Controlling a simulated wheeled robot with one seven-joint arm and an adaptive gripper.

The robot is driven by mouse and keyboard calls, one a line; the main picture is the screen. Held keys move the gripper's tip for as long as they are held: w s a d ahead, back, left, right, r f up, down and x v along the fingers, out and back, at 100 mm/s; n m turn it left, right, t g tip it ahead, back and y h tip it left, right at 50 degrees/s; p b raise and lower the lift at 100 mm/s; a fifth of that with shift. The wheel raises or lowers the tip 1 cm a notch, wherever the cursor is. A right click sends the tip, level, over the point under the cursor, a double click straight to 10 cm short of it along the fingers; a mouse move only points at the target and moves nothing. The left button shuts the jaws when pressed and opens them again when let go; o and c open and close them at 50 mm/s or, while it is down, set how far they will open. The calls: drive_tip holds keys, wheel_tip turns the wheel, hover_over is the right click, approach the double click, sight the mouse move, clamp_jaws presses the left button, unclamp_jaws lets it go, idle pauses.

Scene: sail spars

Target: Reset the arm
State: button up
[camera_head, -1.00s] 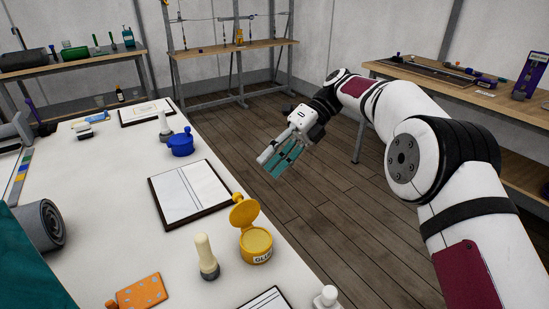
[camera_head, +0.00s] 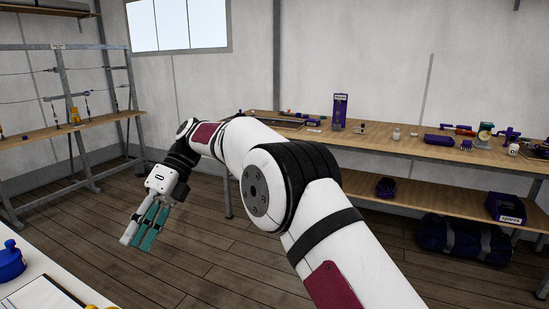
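My arm reaches out from the lower right over the wooden floor. My gripper (camera_head: 140,238) hangs at its end, pointing down and toward the camera, in free air to the right of the white table. Its pale grey and teal fingers look spread apart, with no separate object clearly seen between them. The gripper touches nothing.
A white table (camera_head: 62,268) with a blue pot (camera_head: 9,262) and clipboard (camera_head: 40,297) is at the lower left. A rigging rack (camera_head: 75,125) stands behind. A wooden bench (camera_head: 400,145) with tools runs along the back right; a dark bag (camera_head: 462,240) lies under it.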

drive_tip(key=s+d+r+n+t+p, duration=0.15)
drive_tip(key=d+r+n+t, duration=0.45)
drive_tip(key=d, duration=0.7)
drive_tip(key=s+d+r+n+t+p, duration=0.1)
drive_tip(key=s+d+r+n+t, duration=0.15)
drive_tip(key=d+r, duration=0.85)
drive_tip(key=s+d+f+n+t+h+p, duration=0.1)
drive_tip(key=s+d+f+n, duration=0.3)
drive_tip(key=s+d, duration=0.6)
drive_tip(key=s+d+f+n+t+h+p, duration=0.1)
drive_tip(key=s+d+f+n+t+h, duration=0.2)
drive_tip(key=s+d+n, duration=0.3)
drive_tip(key=s+d+f+t, duration=0.1)
drive_tip(key=s+d, duration=0.3)
drive_tip(key=d, duration=0.3)
drive_tip(key=shift+d+n, duration=0.35)
drive_tip(key=shift+d, duration=0.05)
